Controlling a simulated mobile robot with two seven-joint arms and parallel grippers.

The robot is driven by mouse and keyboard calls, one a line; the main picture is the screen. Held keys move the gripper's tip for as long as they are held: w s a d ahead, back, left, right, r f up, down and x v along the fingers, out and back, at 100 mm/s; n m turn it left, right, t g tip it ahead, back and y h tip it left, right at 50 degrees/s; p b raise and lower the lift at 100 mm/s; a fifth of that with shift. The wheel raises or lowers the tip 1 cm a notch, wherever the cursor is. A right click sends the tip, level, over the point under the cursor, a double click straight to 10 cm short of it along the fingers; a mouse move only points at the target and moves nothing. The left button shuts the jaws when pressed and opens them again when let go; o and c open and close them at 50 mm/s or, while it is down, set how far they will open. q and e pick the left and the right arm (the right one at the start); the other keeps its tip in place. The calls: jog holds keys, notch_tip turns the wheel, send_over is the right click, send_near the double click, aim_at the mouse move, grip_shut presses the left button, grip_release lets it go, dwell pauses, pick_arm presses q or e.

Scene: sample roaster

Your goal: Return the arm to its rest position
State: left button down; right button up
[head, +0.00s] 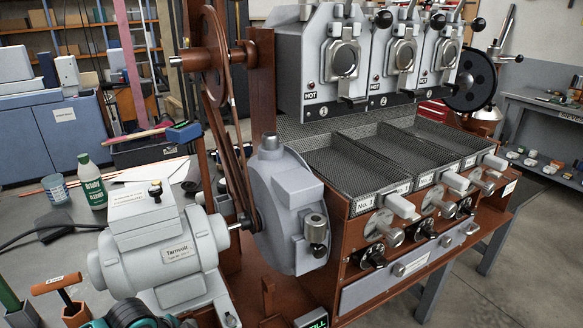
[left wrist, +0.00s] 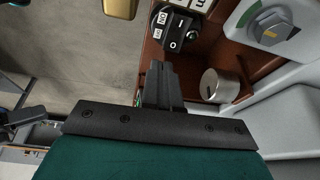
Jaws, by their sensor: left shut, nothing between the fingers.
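My left gripper (left wrist: 163,80) shows in the left wrist view. Its black fingers are together and empty, extending from a dark bar on the teal hand. The fingertips appear just below a black rotary switch (left wrist: 180,28) on the brown frame; I cannot tell whether they touch anything. A silver cylinder (left wrist: 218,86) is to their right. In the head view the roaster's front carries black switches (head: 373,257) and silver knobs (head: 384,226). I cannot clearly make out the left gripper there.
A grey motor (head: 165,255) and a belt wheel (head: 205,62) stand left of the roaster trays (head: 345,165). A green bottle (head: 92,182) and a blue cup (head: 55,190) stand on the left bench. Open floor (head: 510,260) lies to the right.

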pick_arm(q)
jog(key=s+d+f+n+t+h, duration=0.2)
jog(key=s+d+n+t, duration=0.15)
jog(key=d, duration=0.35)
jog(key=s+a+n+t+y, duration=0.3)
jog(key=s+a+n+t, duration=0.1)
jog(key=s, duration=0.1)
jog(key=shift+s+n+t, duration=0.15)
jog(key=shift+n+t, duration=0.2)
jog(key=shift+a, duration=0.1)
